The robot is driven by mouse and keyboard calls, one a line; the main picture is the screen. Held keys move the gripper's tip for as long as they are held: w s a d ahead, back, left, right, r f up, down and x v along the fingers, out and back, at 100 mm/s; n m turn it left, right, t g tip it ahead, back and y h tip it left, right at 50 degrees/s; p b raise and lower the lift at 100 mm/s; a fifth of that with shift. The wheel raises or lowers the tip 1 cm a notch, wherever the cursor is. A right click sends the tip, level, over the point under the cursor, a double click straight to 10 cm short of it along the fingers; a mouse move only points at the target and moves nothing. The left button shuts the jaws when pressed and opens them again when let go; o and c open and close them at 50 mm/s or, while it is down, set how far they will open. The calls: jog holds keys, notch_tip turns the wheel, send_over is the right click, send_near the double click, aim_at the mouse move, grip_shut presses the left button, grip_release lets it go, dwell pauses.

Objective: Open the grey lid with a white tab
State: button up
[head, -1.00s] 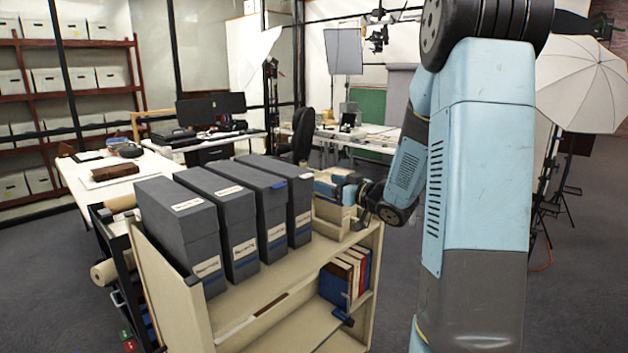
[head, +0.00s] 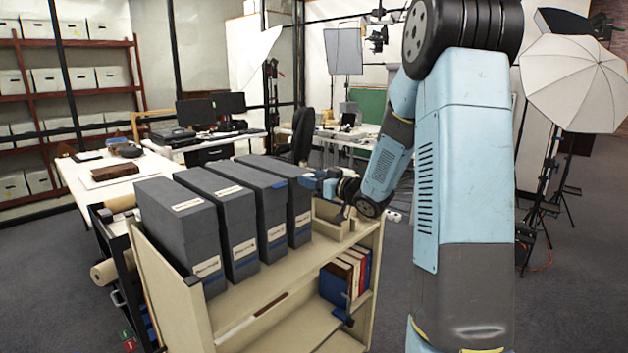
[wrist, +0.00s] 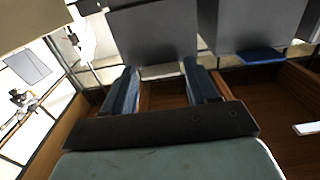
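Several upright dark grey boxes stand side by side on the cart's top.
A small beige tray (head: 333,225) is at the cart's right end, beneath my gripper. Books (head: 347,275) stand on the shelf below. A white table (head: 75,180) is behind at left; an umbrella light (head: 575,85) stands at right.

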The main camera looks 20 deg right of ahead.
grip_shut()
dwell(0.3)
